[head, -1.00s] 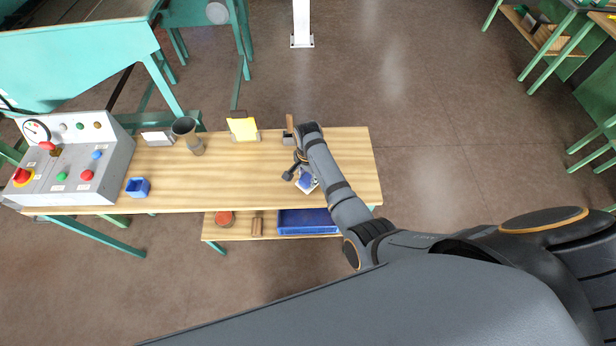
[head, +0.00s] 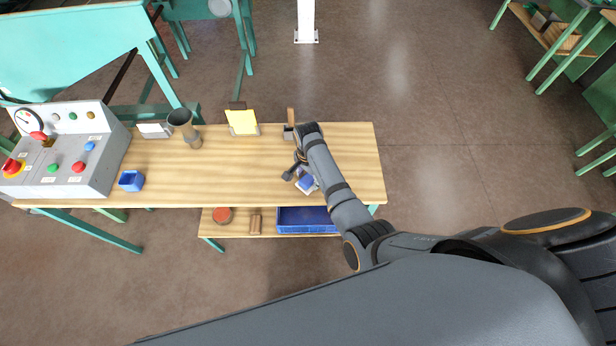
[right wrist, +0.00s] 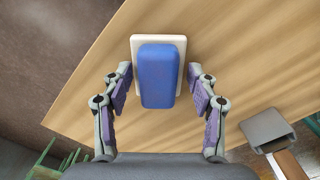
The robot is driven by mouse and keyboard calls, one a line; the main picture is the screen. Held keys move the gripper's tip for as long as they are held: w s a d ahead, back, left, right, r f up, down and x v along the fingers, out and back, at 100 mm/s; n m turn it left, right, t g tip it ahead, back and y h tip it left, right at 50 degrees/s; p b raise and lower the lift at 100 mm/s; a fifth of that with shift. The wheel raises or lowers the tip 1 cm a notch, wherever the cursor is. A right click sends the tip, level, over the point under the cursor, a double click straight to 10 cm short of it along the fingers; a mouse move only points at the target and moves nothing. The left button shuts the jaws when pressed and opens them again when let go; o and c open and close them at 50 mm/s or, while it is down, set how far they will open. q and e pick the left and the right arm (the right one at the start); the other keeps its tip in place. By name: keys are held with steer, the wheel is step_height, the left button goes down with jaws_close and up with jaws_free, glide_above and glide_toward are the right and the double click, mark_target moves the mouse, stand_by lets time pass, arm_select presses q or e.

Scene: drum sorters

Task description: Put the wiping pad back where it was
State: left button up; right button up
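The wiping pad is a blue block (right wrist: 158,78) on a thin cream-white plate (right wrist: 135,45); whether the plate is part of the pad or a separate holder I cannot tell. In the head view the blue pad (head: 305,182) is at the right part of the wooden bench top, partly hidden by my right arm. My right gripper (head: 295,172) is low over it. In the right wrist view the gripper (right wrist: 159,82) is open, one finger on each side of the pad, with gaps on both sides. My left gripper is not in view.
On the bench (head: 240,182) stand a control panel (head: 75,145), a blue bin (head: 131,181), a grey cup (head: 183,122), a yellow card (head: 241,121) and a grey holder with a wooden handle (head: 290,118). A blue tray (head: 305,229) is on the lower shelf. The bench middle is clear.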

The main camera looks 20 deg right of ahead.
mark_target(308, 178)
steer(key=shift+r, duration=0.2)
step_height(308, 178, up, 10)
steer(key=p, duration=1)
steer(key=shift+f, duration=0.15)
step_height(308, 178, up, 2)
steer(key=shift+r+b, duration=0.15)
steer(key=shift+b, duration=0.2)
